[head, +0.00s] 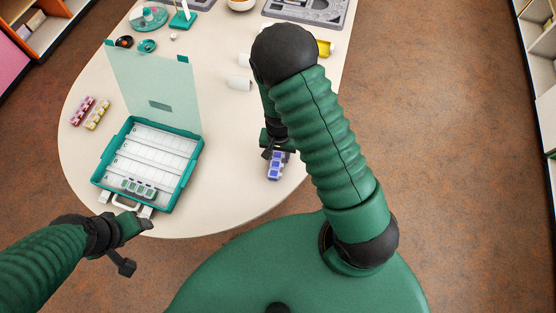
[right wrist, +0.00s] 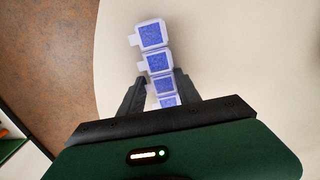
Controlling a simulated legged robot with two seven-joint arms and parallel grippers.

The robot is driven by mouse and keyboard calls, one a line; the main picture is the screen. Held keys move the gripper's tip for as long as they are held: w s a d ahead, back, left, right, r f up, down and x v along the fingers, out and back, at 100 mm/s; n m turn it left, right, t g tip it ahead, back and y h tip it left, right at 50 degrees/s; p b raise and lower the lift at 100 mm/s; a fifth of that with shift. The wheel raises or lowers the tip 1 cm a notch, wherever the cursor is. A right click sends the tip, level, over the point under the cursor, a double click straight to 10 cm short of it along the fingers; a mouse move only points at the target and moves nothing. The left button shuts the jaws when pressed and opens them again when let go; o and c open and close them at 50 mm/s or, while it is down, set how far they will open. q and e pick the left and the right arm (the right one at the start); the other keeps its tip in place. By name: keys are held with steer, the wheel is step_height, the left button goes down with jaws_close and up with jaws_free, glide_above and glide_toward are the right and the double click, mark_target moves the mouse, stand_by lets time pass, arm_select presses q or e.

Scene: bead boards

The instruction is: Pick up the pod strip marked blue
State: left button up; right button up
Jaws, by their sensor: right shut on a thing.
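The blue pod strip (head: 276,167) is a short row of clear pods with blue contents, near the table's right front edge. My right gripper (head: 277,151) is over its far end in the head view. In the right wrist view the fingers (right wrist: 158,88) are shut on the blue strip (right wrist: 153,60) from both sides, and two pods stick out beyond them. I cannot tell whether the strip is off the table.
The open teal case (head: 186,172) has white rows and a green pod strip (head: 139,189) in its front row. A red strip (head: 83,110) and a yellow strip (head: 98,114) lie left of it. The table's middle is clear.

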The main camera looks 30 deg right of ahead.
jaws_close()
